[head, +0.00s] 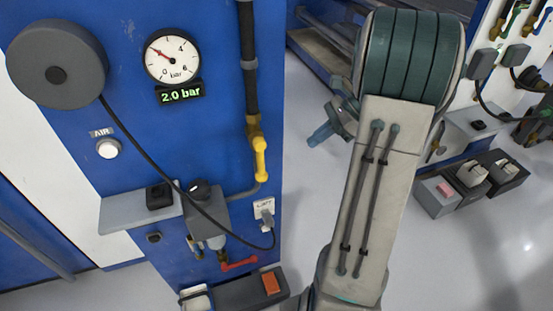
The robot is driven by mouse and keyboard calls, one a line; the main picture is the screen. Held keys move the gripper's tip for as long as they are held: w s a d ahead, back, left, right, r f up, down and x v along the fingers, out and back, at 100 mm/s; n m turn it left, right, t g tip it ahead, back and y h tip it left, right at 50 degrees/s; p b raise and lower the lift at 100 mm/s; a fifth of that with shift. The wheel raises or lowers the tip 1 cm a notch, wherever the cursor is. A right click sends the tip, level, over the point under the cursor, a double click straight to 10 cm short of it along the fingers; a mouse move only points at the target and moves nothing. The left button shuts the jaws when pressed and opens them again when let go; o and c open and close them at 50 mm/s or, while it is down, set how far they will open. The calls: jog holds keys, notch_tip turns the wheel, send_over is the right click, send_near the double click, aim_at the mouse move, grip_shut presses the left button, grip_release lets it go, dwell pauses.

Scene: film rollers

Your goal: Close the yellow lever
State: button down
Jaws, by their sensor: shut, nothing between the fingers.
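The yellow lever (260,158) hangs downward, in line with the pipe, from a brass valve at the lower end of a black pipe on the right part of the blue panel. My gripper (317,138) shows beyond my arm, partly hidden by it, to the right of the panel. It is shut and empty. It is apart from the lever in the picture, to its right and slightly higher.
A gauge (172,55) sits above a display (181,95) reading 2.0 bar. A hose reel (57,66), a white AIR button (108,148), a grey shelf (140,210) and a red lever (239,264) share the panel. Open floor lies right of the panel.

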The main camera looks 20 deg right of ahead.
jog(key=p, duration=0.1)
send_near(265, 171)
notch_tip(265, 171, down, 3)
jog(key=a, duration=0.2)
jog(key=w+a+p, duration=0.1)
jog(key=shift+f, duration=0.3)
jog(key=shift+w+a+f, duration=0.1)
jog(key=shift+w+a, duration=0.05)
jog(key=shift+a, duration=0.3)
jog(key=shift+a+f, duration=0.1)
